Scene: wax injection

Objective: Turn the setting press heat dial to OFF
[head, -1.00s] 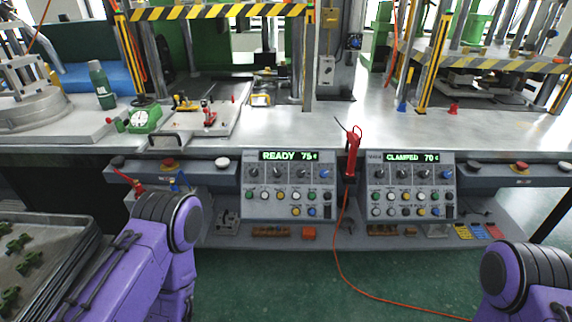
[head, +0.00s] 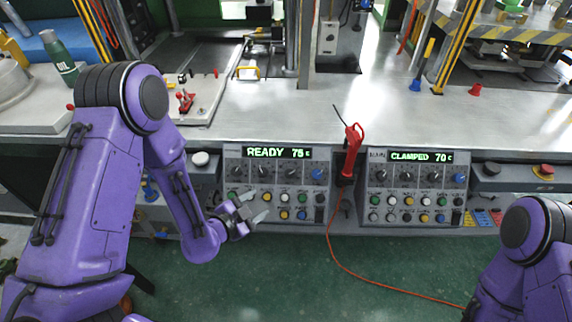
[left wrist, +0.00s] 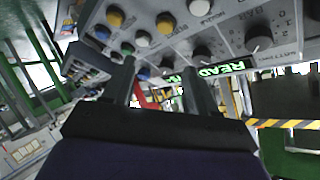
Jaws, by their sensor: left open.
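Two control panels sit on the bench front. The left panel (head: 228,180) has a green display reading READY 75, and the right panel (head: 369,188) reads CLAMPED 70. Each has a row of black dials and one blue dial above coloured buttons. I cannot read which dial is the heat dial. My left gripper (head: 257,204) is open and empty in front of the left panel's lower-left buttons. In the left wrist view, its open fingers (left wrist: 158,66) point toward the panel, with a dark dial (left wrist: 258,38) beside scale marks at upper right. My right gripper is out of view.
A red handheld tool (head: 353,150) hangs between the panels, its orange cord (head: 345,262) trailing across the green floor. The metal bench top (head: 270,115) above the panels is mostly clear. A red button (head: 543,170) sits at the right end of the bench front.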

